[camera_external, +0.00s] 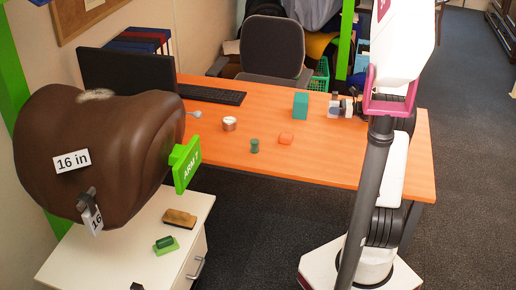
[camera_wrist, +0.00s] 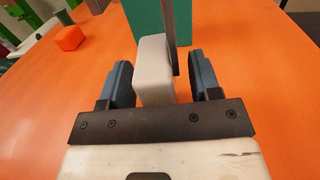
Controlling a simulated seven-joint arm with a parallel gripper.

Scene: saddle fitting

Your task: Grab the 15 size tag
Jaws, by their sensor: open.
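No number 15 is readable in either view. A pale grey-white block (camera_wrist: 153,82) stands between the two fingers of my gripper (camera_wrist: 160,62) in the wrist view, with a thin dark upright piece (camera_wrist: 169,30) just behind it. No number shows on the side of the block I see, so I cannot tell if it is the 15 tag. My gripper is open, one finger on each side of the block; I cannot tell if either touches it. In the external view my gripper (camera_external: 347,105) is low over the desk's right part. A tag marked 16 (camera_external: 93,219) hangs on the brown saddle (camera_external: 110,130).
A teal block (camera_external: 300,105) stands just left of my gripper, and also shows in the wrist view (camera_wrist: 146,18). An orange block (camera_external: 286,139), green piece (camera_external: 255,146) and tin (camera_external: 229,124) are on the orange desk (camera_external: 330,160). The desk's front right is clear.

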